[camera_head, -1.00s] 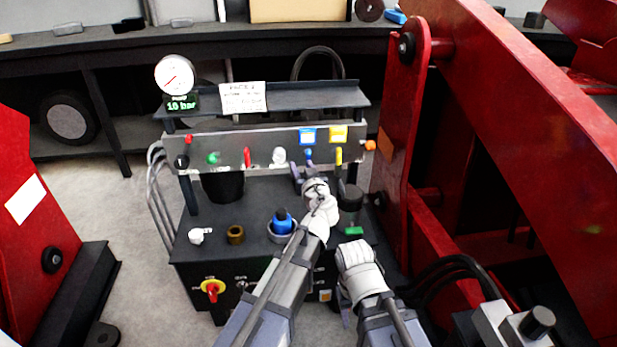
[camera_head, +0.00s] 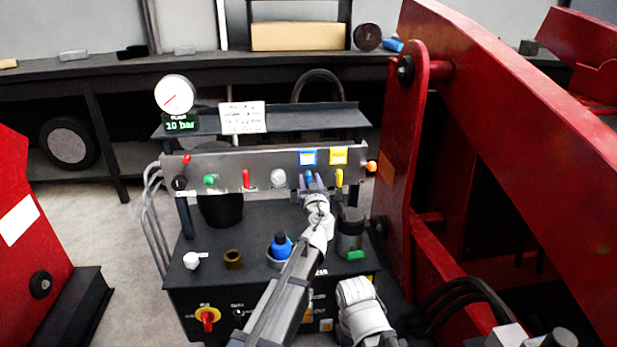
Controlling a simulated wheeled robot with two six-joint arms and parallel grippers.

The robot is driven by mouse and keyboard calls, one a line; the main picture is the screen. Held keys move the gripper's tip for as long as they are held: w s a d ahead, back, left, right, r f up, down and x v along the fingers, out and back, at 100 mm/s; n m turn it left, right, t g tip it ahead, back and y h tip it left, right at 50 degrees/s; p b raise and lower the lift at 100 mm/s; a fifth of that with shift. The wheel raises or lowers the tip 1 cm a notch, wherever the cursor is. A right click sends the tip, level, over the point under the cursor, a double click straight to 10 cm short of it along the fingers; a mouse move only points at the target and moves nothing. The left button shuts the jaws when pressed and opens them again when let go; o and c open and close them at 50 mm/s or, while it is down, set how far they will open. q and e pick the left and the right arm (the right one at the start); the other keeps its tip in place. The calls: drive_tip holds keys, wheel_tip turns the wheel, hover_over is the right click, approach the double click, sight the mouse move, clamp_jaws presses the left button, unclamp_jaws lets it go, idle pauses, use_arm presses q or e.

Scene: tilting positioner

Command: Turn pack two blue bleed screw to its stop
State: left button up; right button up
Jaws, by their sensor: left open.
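A small blue screw (camera_head: 308,177) sits on the grey front panel (camera_head: 225,167) of the bench, below a blue tag (camera_head: 307,157). My left gripper (camera_head: 311,183) is open at the panel. Its fingers are around or just in front of the blue screw; I cannot tell whether they touch it. The fingers partly hide the screw's lower part. My right arm's white wrist (camera_head: 360,305) is low, in front of the bench's right side; its fingers cannot be made out.
A yellow handle (camera_head: 339,178) is close right of the blue screw. A white knob (camera_head: 278,178) and red lever (camera_head: 246,178) are to its left. The gauge display (camera_head: 181,124) reads 10 bar. A blue-topped item (camera_head: 281,246) stands on the bench. A large red arm (camera_head: 500,110) bounds the right.

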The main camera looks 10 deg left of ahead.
use_arm(q)
drive_tip(key=x, duration=0.3)
drive_tip(key=shift+s, duration=0.1)
drive_tip(key=shift+c, duration=0.4)
clamp_jaws()
